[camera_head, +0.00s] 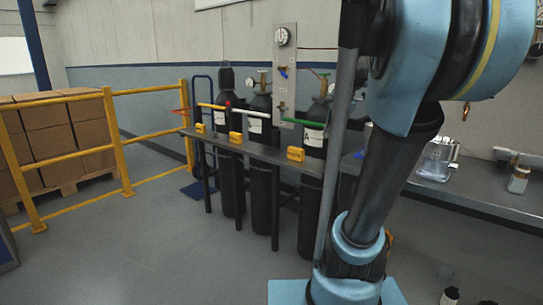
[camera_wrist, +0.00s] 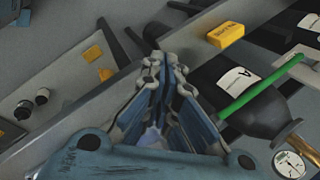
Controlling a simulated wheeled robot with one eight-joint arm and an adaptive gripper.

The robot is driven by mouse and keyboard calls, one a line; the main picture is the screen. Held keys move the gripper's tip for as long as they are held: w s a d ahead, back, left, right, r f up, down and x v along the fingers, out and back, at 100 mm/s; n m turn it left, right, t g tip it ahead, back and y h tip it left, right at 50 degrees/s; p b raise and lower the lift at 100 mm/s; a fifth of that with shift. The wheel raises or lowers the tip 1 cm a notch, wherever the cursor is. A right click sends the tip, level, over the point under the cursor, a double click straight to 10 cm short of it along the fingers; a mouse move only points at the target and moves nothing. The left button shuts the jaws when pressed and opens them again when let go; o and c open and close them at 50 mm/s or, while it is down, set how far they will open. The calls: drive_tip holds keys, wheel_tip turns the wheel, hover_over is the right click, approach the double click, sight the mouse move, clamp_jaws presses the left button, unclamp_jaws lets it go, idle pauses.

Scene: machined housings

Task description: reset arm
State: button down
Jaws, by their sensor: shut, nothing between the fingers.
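My gripper (camera_wrist: 163,68) shows in the wrist view with its blue-padded fingers drawn together at the tips and nothing held. It is over or near the metal bench edge, beside a yellow block (camera_wrist: 226,34). Its height above these things is hard to tell. In the head view my blue and black arm fills the right side, and the gripper itself is not visible there.
Dark gas cylinders (camera_head: 262,165) stand behind a grey rail (camera_head: 265,152). A green bar (camera_wrist: 262,85) lies near a cylinder's gauge (camera_wrist: 293,165). A metal housing (camera_head: 437,158) sits on the right bench (camera_head: 470,192). A yellow barrier (camera_head: 115,140) and boxes (camera_head: 45,140) stand left. Floor between is clear.

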drive_tip(key=s+a+f+n+g+h, duration=0.1)
drive_tip(key=s+a+f+n+g, duration=0.1)
drive_tip(key=s+f+n, duration=1.3)
drive_tip(key=s+f, duration=0.7)
drive_tip(key=f, duration=0.1)
drive_tip(key=shift+s+a+n, duration=0.3)
drive_tip(key=shift+s+n, duration=0.1)
